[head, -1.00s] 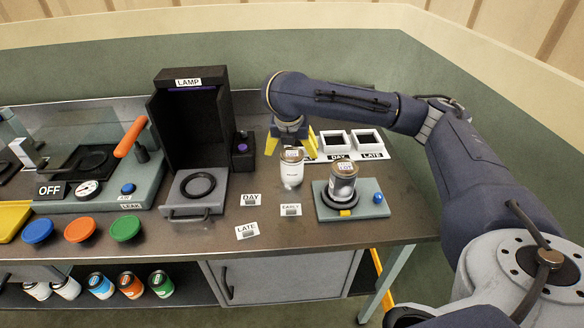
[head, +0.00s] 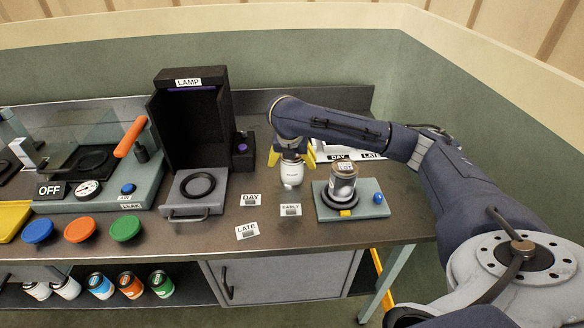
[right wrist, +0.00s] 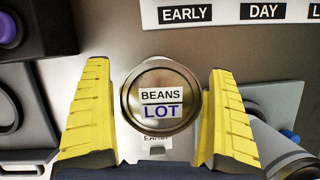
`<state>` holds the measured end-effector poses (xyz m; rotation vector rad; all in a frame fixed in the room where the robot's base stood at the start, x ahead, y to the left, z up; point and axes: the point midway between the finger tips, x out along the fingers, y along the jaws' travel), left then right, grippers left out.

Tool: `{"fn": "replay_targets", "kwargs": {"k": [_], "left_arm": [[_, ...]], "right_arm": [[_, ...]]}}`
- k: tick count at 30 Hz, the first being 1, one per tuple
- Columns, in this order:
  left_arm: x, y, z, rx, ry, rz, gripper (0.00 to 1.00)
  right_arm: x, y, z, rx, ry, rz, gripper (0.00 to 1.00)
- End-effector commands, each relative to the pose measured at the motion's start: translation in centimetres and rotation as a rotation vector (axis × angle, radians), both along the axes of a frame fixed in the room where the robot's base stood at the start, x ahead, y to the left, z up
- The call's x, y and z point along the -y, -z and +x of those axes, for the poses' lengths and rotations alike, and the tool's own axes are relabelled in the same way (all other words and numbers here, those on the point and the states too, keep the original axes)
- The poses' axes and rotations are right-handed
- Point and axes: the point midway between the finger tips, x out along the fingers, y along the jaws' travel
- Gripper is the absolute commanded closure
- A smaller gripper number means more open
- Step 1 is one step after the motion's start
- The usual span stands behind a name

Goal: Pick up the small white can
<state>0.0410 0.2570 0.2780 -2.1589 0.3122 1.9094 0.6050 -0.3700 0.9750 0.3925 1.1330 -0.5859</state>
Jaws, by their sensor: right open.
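The small white can (head: 291,173) stands upright on the table, just right of the lamp box. In the right wrist view its metal lid (right wrist: 160,97) carries a label reading BEANS LOT. My right gripper (head: 291,158) is directly above and around the top of the can. Its yellow fingers are open, one on each side of the lid, with a gap visible on the left and a narrower one on the right. My left gripper is not in view.
A larger can (head: 342,184) stands on a grey-green stand (head: 369,207) close to the right. The black lamp box (head: 186,132) is to the left. DAY (head: 251,200), EARLY (head: 290,210) and LATE (head: 247,231) cards lie in front. A trays panel is partly hidden behind my arm.

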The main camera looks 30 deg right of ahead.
Motion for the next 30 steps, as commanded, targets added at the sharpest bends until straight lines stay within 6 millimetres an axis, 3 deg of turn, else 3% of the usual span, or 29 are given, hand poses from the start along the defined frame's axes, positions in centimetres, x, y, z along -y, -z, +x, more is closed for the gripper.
{"fn": "replay_targets", "kwargs": {"k": [6,15,30], "left_arm": [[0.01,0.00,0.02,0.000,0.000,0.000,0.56],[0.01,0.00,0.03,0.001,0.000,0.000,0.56],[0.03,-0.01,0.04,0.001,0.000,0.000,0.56]], "right_arm": [[0.40,1.29,0.40,0.000,0.001,-0.001,0.09],[0.43,1.40,0.45,0.000,0.000,-0.001,0.10],[0.43,1.38,0.45,0.000,0.000,-0.001,0.68]]}}
